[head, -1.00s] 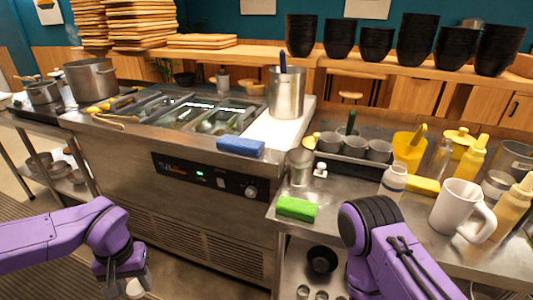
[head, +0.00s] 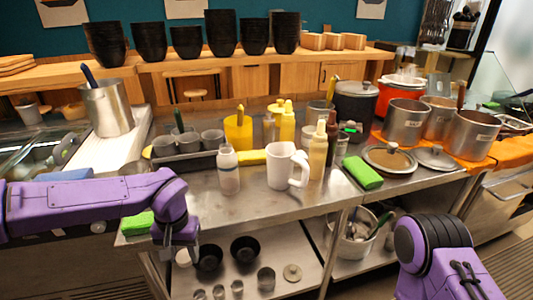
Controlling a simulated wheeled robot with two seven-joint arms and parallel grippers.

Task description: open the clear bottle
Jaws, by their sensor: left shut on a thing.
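A clear, pale bottle (head: 228,172) with a whitish top stands upright on the steel counter, left of a white mug. A second see-through bottle (head: 268,130) stands behind it, partly hidden by yellow containers. My left gripper (head: 182,247) points down in front of the counter's front edge, low and left of the bottles. It is shut on a small white thing (head: 183,258), mostly hidden by the fingers; I cannot tell what it is. My right arm enters at the lower right, and its gripper is out of view.
The white mug (head: 282,166) and a cream squeeze bottle (head: 318,152) stand right of the clear bottle. A green sponge (head: 362,172) lies farther right. Black bowls (head: 245,249) sit on the lower shelf. The counter's front middle is free.

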